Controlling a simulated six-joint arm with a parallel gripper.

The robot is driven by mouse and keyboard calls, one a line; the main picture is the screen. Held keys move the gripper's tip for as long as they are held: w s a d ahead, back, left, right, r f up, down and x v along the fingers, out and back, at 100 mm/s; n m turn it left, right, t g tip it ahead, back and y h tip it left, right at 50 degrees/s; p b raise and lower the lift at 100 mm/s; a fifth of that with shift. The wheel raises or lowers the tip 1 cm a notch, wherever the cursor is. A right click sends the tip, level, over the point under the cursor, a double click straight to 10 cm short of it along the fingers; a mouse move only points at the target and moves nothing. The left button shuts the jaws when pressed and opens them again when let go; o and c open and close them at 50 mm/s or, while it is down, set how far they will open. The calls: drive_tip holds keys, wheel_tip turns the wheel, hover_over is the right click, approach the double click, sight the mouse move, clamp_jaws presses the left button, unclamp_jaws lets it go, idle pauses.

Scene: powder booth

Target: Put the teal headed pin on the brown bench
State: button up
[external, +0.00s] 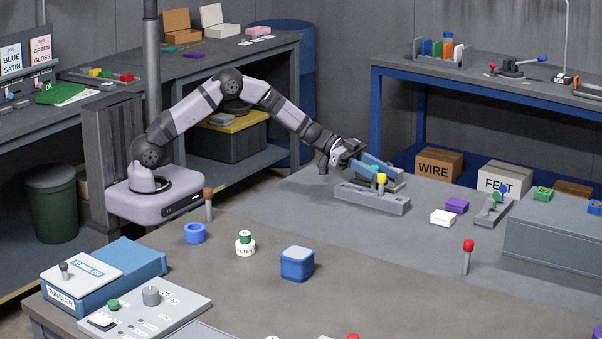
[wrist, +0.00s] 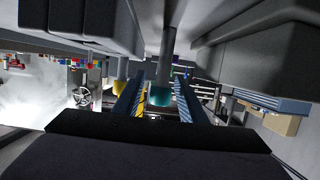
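My gripper (external: 372,166) points right and down, just above a grey slotted rack (external: 362,201) on the grey surface. In the wrist view its blue fingers (wrist: 157,98) stand apart, on either side of a teal headed pin (wrist: 161,97). The teal head is close to the right finger; a gap shows on the left, so the gripper looks open. The pin is hidden behind the gripper in the external view. A yellow headed pin (external: 382,179) stands at the rack and also shows in the wrist view (wrist: 120,88). The brown bench (external: 390,285) fills the foreground.
A blue ring (external: 195,233), a green-topped white container (external: 245,246), a blue box (external: 297,264), a brown headed pin (external: 208,203) and a red headed pin (external: 467,258) stand around the bench. The bench's middle is clear.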

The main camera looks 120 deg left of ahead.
drive_tip(key=b+v, duration=0.1)
drive_tip(key=v, duration=1)
